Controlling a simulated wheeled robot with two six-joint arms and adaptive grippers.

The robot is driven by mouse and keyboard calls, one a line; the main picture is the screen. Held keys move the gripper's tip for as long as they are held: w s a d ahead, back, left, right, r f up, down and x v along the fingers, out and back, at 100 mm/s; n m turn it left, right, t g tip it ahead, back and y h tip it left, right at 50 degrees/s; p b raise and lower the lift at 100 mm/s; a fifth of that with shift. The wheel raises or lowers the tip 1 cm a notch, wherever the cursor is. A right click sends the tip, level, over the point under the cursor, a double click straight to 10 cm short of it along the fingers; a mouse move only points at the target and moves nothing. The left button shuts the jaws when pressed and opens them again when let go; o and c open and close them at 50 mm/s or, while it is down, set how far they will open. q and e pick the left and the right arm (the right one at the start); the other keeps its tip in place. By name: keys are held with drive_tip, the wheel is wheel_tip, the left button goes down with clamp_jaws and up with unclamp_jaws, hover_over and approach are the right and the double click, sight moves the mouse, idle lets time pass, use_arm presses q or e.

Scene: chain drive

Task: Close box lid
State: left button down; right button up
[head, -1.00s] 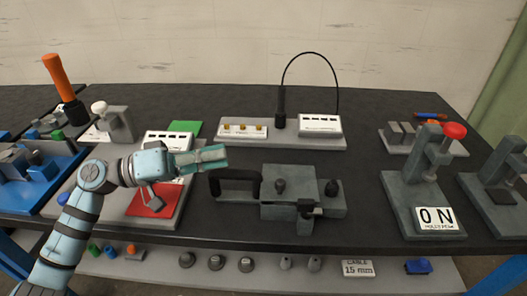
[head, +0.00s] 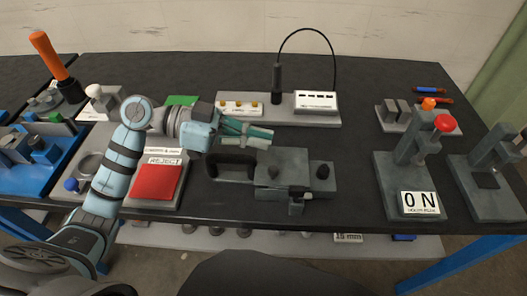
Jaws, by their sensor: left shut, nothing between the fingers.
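I cannot make out for sure which thing is the box or its lid. A grey block fixture (head: 280,174) with a thick black handle (head: 228,161) on its left and two dark knobs on top sits mid-table. My left gripper (head: 262,139) is shut and empty, pointing right just above and behind that handle in the picture. I cannot tell whether it touches the handle. A red panel (head: 157,182) with a white REJECT label lies on a grey plate to the left. My right gripper is not in view.
Behind stands a grey base with a white button panel (head: 241,108), a black post and a looped cable. Bare table lies right of the fixture.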

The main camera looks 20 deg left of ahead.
sight(272, 171)
use_arm(q)
drive_tip(key=f, duration=0.1)
drive_tip(key=d+f, duration=0.1)
drive_tip(key=f, duration=0.1)
drive_tip(key=shift+s+d+f, duration=0.15)
drive_tip(key=shift+d+f, duration=0.05)
drive_tip(key=shift+d, duration=0.05)
drive_tip(key=shift+a+f, duration=0.1)
drive_tip(key=shift+f, duration=0.35)
drive_tip(key=f+b, duration=0.1)
drive_tip(key=b, duration=0.1)
drive_tip(key=f+m+b, duration=0.1)
drive_tip(key=b, duration=0.1)
drive_tip(key=shift+s+f, duration=0.35)
drive_tip(key=shift+s, duration=0.05)
drive_tip(key=shift+s+r, duration=0.25)
drive_tip(key=shift+s, duration=0.1)
drive_tip(key=shift+w+f, duration=0.1)
drive_tip(key=shift+w, duration=0.05)
